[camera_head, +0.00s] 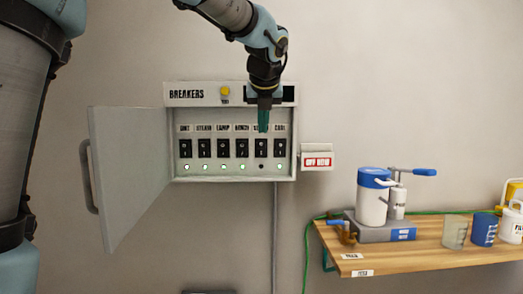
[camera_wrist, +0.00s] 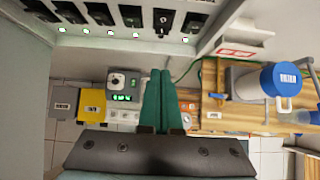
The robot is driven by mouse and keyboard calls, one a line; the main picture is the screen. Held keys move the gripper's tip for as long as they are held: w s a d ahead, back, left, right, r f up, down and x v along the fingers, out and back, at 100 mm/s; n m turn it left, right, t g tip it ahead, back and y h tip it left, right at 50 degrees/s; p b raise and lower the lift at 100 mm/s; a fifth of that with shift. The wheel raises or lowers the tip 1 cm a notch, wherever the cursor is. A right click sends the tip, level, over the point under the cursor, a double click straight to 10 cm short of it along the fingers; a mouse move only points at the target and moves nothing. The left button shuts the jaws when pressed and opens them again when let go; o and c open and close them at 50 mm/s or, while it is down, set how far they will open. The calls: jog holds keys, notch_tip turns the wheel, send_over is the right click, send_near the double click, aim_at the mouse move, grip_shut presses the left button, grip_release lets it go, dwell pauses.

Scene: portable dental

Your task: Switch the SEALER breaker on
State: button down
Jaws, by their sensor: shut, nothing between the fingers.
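The breaker panel (camera_head: 235,177) hangs on the wall with its door (camera_head: 130,175) swung open to the left. It holds a row of black breakers with small lamps below. The fifth breaker from the left (camera_head: 261,147) has a label starting with S, mostly hidden by my gripper; its lamp is dark while the others are lit. It also shows in the wrist view (camera_wrist: 163,20). My gripper (camera_head: 263,130) is shut and empty, pointing down just above that breaker; I cannot tell whether it touches. Its green fingers are together in the wrist view (camera_wrist: 160,72).
A small box with a red-framed label (camera_head: 317,160) is on the wall right of the panel. A wooden shelf (camera_head: 440,257) at the lower right bears a blue-lidded canister (camera_head: 372,200) and several cups. A conduit (camera_head: 276,235) runs down below the panel.

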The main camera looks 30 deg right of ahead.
aim_at(261, 149)
dwell(0.3)
jog(key=p+x, duration=0.1)
jog(key=x, duration=0.3)
jog(key=p+x, duration=0.1)
jog(key=x, duration=0.3)
jog(key=w+r+p+x, duration=0.1)
jog(key=x, duration=0.3)
jog(key=shift+w+d, duration=0.15)
jog(key=shift+d, duration=0.15)
jog(key=shift+w+d+f, duration=0.15)
jog(key=shift+w+d, duration=0.1)
jog(key=shift+w, duration=0.25)
